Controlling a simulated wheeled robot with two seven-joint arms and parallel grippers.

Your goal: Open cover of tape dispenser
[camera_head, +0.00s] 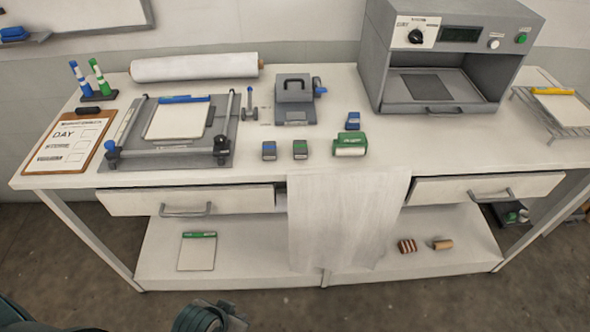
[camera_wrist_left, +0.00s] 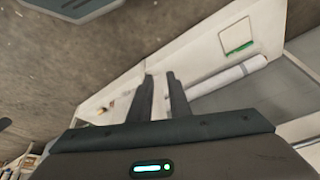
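A grey box with a handle on its lid (camera_head: 295,98) stands at the back middle of the table, with a blue part at its right side. It looks like the tape dispenser, though I cannot be sure. Its lid appears down. My left gripper (camera_wrist_left: 159,77) shows in the left wrist view as two dark fingers apart with nothing between them. It is away from the box, which I do not make out in that view. In the head view only teal and dark parts of my arm show at the bottom edge. My right gripper is not in view.
The white table (camera_head: 420,150) holds a frame press (camera_head: 220,150), a white roll (camera_head: 195,67), a clipboard (camera_head: 68,145), a large grey machine (camera_head: 445,50) and small blue and green blocks. A white cloth (camera_head: 345,220) hangs over the front edge between two drawers.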

